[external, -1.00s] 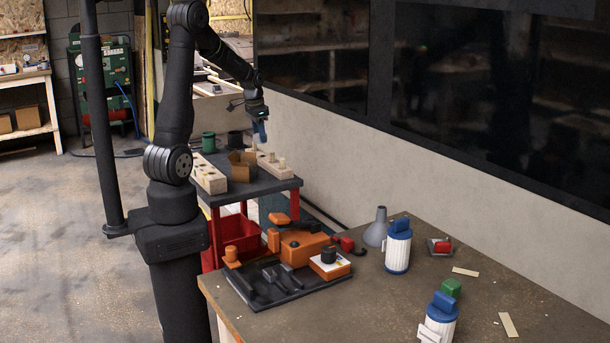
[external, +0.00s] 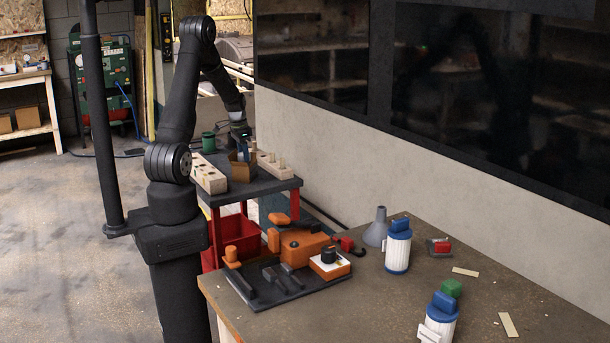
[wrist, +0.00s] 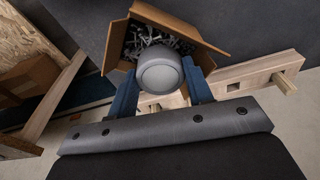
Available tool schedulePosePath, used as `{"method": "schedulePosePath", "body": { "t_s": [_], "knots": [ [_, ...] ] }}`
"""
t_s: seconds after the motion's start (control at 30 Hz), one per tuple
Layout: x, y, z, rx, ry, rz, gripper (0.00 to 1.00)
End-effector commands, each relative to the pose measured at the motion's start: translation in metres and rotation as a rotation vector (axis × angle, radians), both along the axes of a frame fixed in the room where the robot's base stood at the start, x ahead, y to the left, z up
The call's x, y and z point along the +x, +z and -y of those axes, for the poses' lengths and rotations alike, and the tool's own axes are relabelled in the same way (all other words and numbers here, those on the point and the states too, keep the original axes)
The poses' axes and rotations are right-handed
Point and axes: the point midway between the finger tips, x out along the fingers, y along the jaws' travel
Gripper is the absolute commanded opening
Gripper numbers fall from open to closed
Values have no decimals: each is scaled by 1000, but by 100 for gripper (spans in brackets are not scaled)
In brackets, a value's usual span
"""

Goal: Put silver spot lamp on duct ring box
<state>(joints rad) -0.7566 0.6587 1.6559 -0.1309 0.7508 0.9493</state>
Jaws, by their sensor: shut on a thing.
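The silver spot lamp (wrist: 160,73) shows in the wrist view as a rounded grey body with a pale round face. My gripper (wrist: 160,85) has its blue fingers shut on it, one on each side. An open brown cardboard box (wrist: 203,50) with small grey metal pieces inside lies just beyond the lamp in that view, and the lamp covers part of its opening. I cannot read any label marking it as the duct ring box. In the external view my gripper (external: 243,146) is low over this box (external: 243,172); the lamp cannot be made out there.
The box stands on a dark cart (external: 263,186) between two pale wooden blocks with holes, left (external: 209,178) and right (external: 279,168). A green can (external: 208,142) is at the cart's back. The nearer bench (external: 400,305) holds orange tooling and blue-white canisters.

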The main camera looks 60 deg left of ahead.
Motion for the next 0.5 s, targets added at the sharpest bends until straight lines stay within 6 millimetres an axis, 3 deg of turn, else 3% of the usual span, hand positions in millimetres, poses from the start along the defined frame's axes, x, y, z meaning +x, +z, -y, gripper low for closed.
{"method": "schedulePosePath", "body": {
  "t_s": [0.37, 0.4, 0.5],
  "knots": [
    [0, -6, 0, 0, 0, 0, 24],
    [0, -7, 0, 1, 0, 0, 48],
    [0, -7, 0, 1, 0, 1, 68]
  ]
}}
